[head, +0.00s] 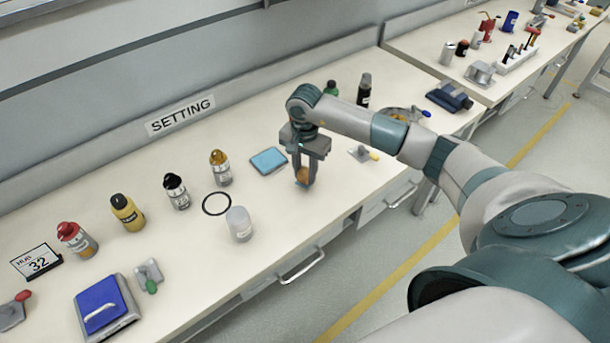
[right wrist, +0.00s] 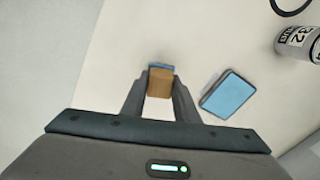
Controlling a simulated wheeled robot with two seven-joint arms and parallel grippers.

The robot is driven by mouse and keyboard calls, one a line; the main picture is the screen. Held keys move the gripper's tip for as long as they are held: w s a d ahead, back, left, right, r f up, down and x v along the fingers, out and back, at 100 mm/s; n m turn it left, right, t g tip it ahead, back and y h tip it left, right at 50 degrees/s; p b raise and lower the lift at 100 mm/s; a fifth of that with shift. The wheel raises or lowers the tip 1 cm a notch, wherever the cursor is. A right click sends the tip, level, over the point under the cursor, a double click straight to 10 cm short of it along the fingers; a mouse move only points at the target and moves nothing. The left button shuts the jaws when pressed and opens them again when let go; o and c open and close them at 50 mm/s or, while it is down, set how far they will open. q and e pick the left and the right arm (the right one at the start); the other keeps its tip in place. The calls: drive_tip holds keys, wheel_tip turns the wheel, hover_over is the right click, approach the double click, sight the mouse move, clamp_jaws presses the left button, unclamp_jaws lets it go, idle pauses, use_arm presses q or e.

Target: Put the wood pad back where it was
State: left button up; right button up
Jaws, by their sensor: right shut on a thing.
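The wood pad (head: 302,174) is a small brown block between the fingertips of my right gripper (head: 304,180). In the right wrist view the shut fingers (right wrist: 160,92) grip the wood pad (right wrist: 160,84) from both sides, with a thin blue strip along its far edge. The gripper points down over the bench near its front edge. I cannot tell whether the pad touches the bench top. A light blue flat pad (head: 269,161) lies just left of the gripper, and it also shows in the right wrist view (right wrist: 228,95). My left gripper is out of view.
A black ring (head: 216,203), a clear jar (head: 239,224) and several bottles, one amber-topped (head: 220,168), stand to the left. A small grey tool with a yellow end (head: 364,154) lies to the right. A green-capped bottle (head: 331,88) and a dark bottle (head: 364,90) stand behind.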

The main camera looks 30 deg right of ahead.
drive_tip(key=shift+f+p, duration=0.45)
drive_tip(key=shift+f, duration=0.7)
drive_tip(key=shift+f+b, duration=0.25)
drive_tip(key=shift+b, duration=0.05)
drive_tip(key=o, duration=1)
drive_tip(key=shift+r, duration=0.15)
